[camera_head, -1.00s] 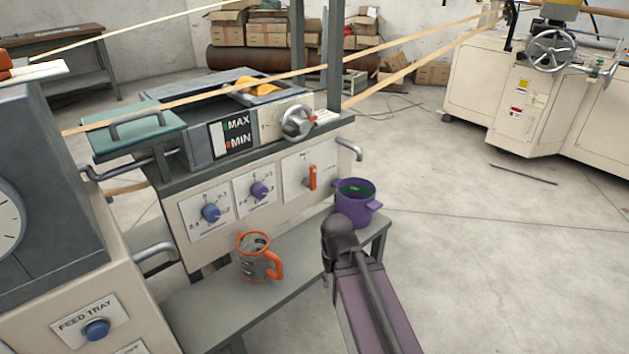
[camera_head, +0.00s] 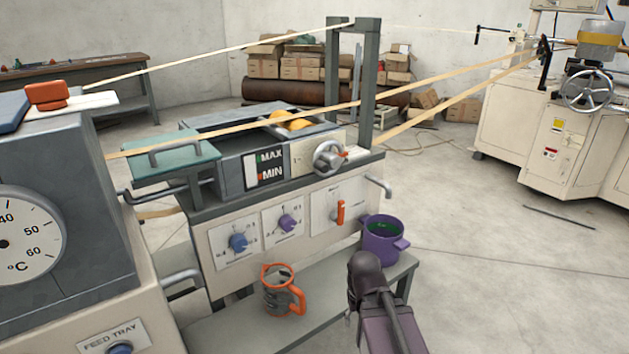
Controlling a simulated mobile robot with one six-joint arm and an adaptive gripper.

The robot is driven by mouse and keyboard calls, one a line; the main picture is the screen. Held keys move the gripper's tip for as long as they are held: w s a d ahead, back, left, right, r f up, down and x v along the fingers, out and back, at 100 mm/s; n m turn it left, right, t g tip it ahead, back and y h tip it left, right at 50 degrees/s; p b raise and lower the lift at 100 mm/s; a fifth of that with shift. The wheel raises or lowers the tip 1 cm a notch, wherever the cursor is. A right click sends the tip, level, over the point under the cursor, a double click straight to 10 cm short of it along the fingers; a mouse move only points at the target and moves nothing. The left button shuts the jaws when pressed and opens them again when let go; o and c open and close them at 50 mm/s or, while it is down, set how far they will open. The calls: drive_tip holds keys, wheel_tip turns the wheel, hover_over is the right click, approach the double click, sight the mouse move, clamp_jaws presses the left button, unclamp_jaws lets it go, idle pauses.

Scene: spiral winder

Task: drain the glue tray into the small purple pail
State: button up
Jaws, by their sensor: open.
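The glue tray (camera_head: 228,160) is a grey open trough on top of the machine, with a MAX/MIN gauge (camera_head: 264,167) on its front and a yellow roller inside. The purple pail (camera_head: 381,248) stands upright on the right part of the low shelf, with something dark green inside. A bent grey pipe (camera_head: 379,186) sticks out of the machine's right end, above the pail. An orange lever (camera_head: 340,212) on the front panel points straight up and down. My arm reaches up from the bottom, its rounded dark joint just below the pail in the picture. My gripper's fingers are not visible.
A grey mug with orange rim and handle (camera_head: 278,290) stands on the shelf (camera_head: 225,330), left of my arm. Blue and purple knobs (camera_head: 238,242) and a silver crank (camera_head: 329,157) line the machine. The floor to the right (camera_head: 510,290) is clear.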

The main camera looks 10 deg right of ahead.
wheel_tip(320, 180, up, 5)
drive_tip(key=p, duration=0.4)
drive_tip(key=shift+f, duration=0.1)
drive_tip(key=shift+d, duration=0.1)
